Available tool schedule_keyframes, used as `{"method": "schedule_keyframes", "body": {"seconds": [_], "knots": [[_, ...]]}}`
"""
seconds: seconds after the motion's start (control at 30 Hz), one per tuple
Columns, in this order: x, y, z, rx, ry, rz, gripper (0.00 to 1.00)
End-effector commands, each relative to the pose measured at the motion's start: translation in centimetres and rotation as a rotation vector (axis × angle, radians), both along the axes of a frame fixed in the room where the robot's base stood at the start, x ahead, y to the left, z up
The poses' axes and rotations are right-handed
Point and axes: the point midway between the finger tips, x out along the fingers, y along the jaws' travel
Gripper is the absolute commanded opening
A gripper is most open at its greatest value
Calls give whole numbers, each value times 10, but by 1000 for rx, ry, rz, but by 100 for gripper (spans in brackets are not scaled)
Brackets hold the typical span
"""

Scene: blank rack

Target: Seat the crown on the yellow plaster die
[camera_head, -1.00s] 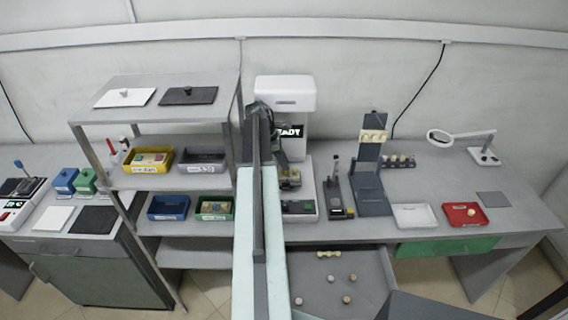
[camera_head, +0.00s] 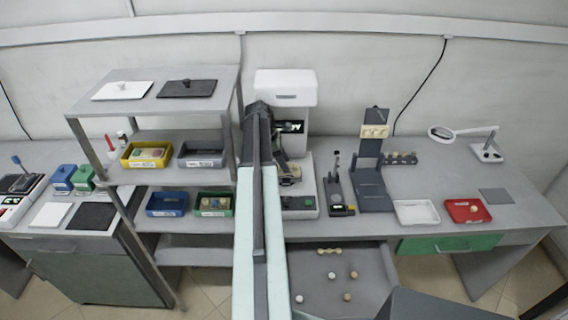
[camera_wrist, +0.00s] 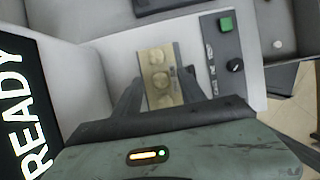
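In the wrist view, a yellowish block (camera_wrist: 148,66) with several pale round pieces lies between the fingers of my gripper (camera_wrist: 162,76). The fingers flank its edges closely; I cannot tell whether they grip it. In the head view my gripper (camera_head: 290,173) is at the white machine (camera_head: 285,84), over its front platform, partly hidden by my arm. A yellow tray (camera_head: 128,160) on the shelf holds beige and greenish pieces. I cannot pick out the yellow plaster die for certain. Small tooth-coloured pieces, such as one (camera_head: 331,275) in the open drawer, could be crowns.
The shelf rack (camera_head: 150,178) stands left of my arm, with grey (camera_head: 203,161), blue (camera_head: 166,211) and green (camera_head: 199,212) trays. Right are a dark stand (camera_head: 372,196), a white tray (camera_head: 416,211), a red tray (camera_head: 452,214) and a magnifier lamp (camera_head: 488,152). The open drawer (camera_head: 375,262) juts out in front.

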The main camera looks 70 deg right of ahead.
Motion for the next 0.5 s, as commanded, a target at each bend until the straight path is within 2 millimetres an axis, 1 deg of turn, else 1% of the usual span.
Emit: {"method": "schedule_keyframes", "body": {"seconds": [0.3, 0.37, 0.5], "knots": [[0, 0, 2, 0, 0, 0, 48], [1, 0, 5, 0, 0, 0, 48], [6, 3, 23, 0, 0, 0, 48]]}}
